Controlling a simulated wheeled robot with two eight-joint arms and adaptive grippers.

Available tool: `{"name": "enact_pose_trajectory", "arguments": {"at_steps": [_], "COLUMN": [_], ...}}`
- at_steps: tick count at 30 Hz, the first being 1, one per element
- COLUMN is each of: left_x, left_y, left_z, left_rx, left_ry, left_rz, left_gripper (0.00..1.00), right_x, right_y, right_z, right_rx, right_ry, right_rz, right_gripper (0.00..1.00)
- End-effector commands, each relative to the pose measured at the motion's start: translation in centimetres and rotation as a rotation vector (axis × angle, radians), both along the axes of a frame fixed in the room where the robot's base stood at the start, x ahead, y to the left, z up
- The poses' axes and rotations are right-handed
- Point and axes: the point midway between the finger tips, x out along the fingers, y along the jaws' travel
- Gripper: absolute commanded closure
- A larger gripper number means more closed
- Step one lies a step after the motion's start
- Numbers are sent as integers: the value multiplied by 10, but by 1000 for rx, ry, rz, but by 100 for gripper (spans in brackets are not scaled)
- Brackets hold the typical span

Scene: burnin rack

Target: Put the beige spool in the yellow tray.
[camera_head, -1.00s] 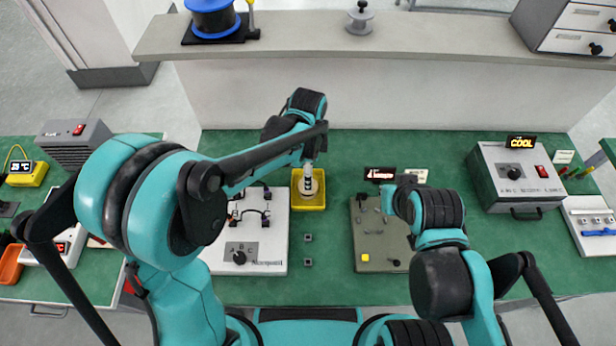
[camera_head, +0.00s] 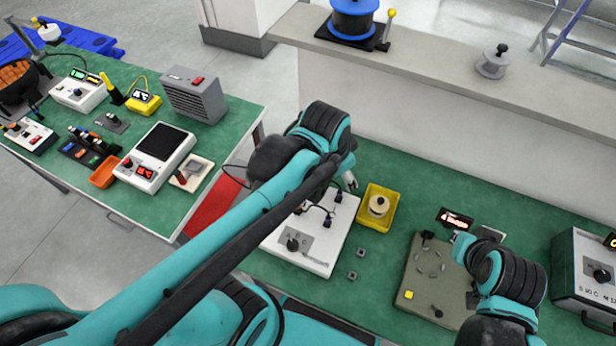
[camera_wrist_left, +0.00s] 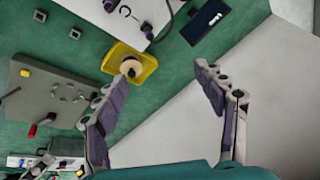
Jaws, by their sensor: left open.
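The beige spool (camera_head: 379,206) stands upright inside the yellow tray (camera_head: 366,220), on its floor as far as I can see. In the left wrist view the spool (camera_wrist_left: 130,67) and the tray (camera_wrist_left: 151,63) also show, beyond the fingers. My left gripper (camera_head: 349,181) is just left of and above the tray in the head view, apart from the spool. The left wrist view shows its two fingers (camera_wrist_left: 154,76) spread wide with nothing between them. My right gripper (camera_head: 462,241) is over the grey-green board's upper right side, and its fingers are too hidden to read.
A white panel (camera_head: 323,254) with knobs and cables lies left of the tray, and a grey-green board (camera_head: 417,301) lies to its right.

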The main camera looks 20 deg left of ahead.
Motion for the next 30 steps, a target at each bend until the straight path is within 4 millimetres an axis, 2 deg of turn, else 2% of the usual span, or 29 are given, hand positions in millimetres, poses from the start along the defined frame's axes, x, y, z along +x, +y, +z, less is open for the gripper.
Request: {"name": "enact_pose_trajectory", "arguments": {"at_steps": [1,3,6,10,15,30], "left_x": [-14,-27,-42,-53,-57,-57], "left_y": [14,29,44,56,60,59], "left_z": [1,3,2,-1,-2,-2], "left_rx": [-36,-91,-162,-227,-254,-253], "left_ry": [-38,-92,-158,-213,-233,-231], "left_rz": [104,245,409,537,588,584], "left_gripper": [30,30,30,30,30,30], "right_x": [0,0,0,0,0,0], "right_y": [0,0,0,0,0,0], "right_z": [0,0,0,0,0,0], "right_rx": [0,0,0,0,0,0], "right_ry": [0,0,0,0,0,0], "right_rz": [0,0,0,0,0,0], "right_gripper": [100,100,100,100,100,100]}}
